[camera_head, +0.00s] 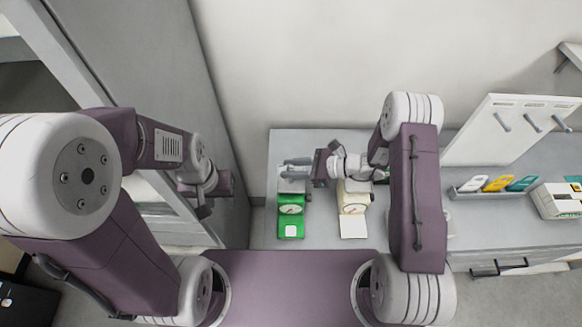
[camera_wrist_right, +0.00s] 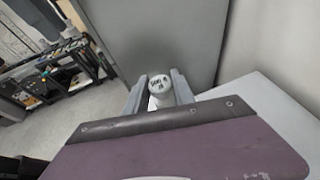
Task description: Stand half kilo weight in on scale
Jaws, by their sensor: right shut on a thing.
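A pale round-topped weight (camera_wrist_right: 160,86) with dark lettering, apparently 500, is between the fingers of my right gripper (camera_wrist_right: 159,92) in the right wrist view. The right gripper (camera_head: 296,168) is shut on it, over the upper end of the green scale (camera_head: 291,222) in the head view. The weight cannot be made out clearly there, and whether it touches the scale's pan cannot be told. A cream scale (camera_head: 354,208) stands right of the green one, partly under my right arm. My left gripper (camera_head: 204,208) hangs at the left, away from both scales; its opening is unclear.
The grey table (camera_head: 262,237) has bare room around the scales. A rack of coloured cards (camera_head: 497,184), a white hook board (camera_head: 512,128) and a white machine (camera_head: 558,201) stand at the right. A grey partition (camera_head: 160,70) rises at the left.

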